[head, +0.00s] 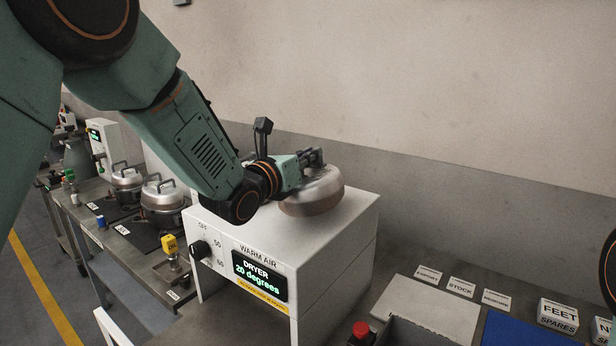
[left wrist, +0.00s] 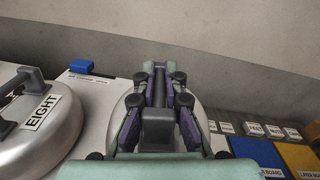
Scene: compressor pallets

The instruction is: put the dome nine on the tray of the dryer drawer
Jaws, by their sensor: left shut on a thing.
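A round metal dome (head: 318,192) is in my left gripper (head: 312,158), over the top of the white dryer (head: 335,240). I cannot tell whether it touches the dryer top. No number shows on it, so I cannot confirm that it is the dome nine. In the left wrist view my left gripper (left wrist: 160,85) is shut on this dome (left wrist: 204,116), which is mostly hidden behind the fingers. The dryer display reads 20 degrees. I cannot make out its drawer or tray. My right gripper is out of view.
A dome labelled EIGHT (left wrist: 62,125) is at the left in the left wrist view. Two lidded metal pots (head: 162,193) stand on the bench left of the dryer. At the right are small label cards (head: 462,286), a red button (head: 361,330) and a FEET SPARES box (head: 558,315).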

